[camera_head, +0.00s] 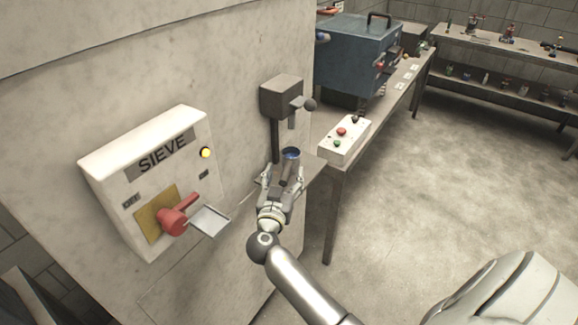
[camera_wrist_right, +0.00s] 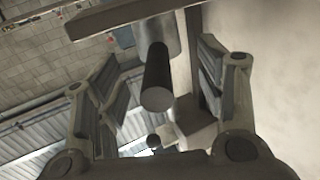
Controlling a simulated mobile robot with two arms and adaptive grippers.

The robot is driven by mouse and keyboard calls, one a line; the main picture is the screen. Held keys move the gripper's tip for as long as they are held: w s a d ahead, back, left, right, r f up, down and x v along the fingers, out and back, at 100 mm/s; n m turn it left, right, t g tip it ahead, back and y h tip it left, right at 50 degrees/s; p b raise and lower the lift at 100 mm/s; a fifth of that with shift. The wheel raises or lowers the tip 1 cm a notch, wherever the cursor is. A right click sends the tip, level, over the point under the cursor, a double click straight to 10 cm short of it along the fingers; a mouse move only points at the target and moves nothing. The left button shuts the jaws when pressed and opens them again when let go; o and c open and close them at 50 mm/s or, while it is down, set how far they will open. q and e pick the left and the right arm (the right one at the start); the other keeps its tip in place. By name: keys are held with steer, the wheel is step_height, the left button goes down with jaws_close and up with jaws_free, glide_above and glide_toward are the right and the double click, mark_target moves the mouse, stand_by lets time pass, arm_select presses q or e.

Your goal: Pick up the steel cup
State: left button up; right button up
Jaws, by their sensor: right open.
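The steel cup (camera_head: 291,154) stands on a small ledge below the grey wall dispenser, its round bluish opening facing up. In the right wrist view a dark cylindrical handle (camera_wrist_right: 158,88) points towards the camera, with the grey cup body (camera_wrist_right: 147,36) partly hidden behind it. My right gripper (camera_head: 281,180) is open in front of the cup. Its two fingers stand on either side of the handle, with visible gaps on both sides in the wrist view. My left gripper is not in view.
A grey dispenser (camera_head: 282,97) with a ball-ended lever hangs above the cup. A white SIEVE panel (camera_head: 150,160) with a red handle and metal tray (camera_head: 209,220) is at left. A button box (camera_head: 345,141) sits on the bench at right. The floor (camera_head: 430,180) is clear.

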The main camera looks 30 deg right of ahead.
mark_target(289, 162)
steer(key=shift+w+d+r+p, duration=0.2)
steer(key=shift+w+d+p, duration=0.1)
steer(key=shift+d, duration=0.1)
steer(key=x, duration=0.1)
steer(key=p+x, duration=0.1)
steer(key=x, duration=0.1)
steer(key=shift+f, duration=0.2)
steer(key=shift+w+d+f+p, duration=0.15)
steer(key=shift+w+d+p, duration=0.15)
steer(key=shift+w+d, duration=0.05)
steer(key=shift+c, duration=0.4)
steer(key=c, duration=1.2)
jaws_close()
steer(key=shift+r, duration=0.25)
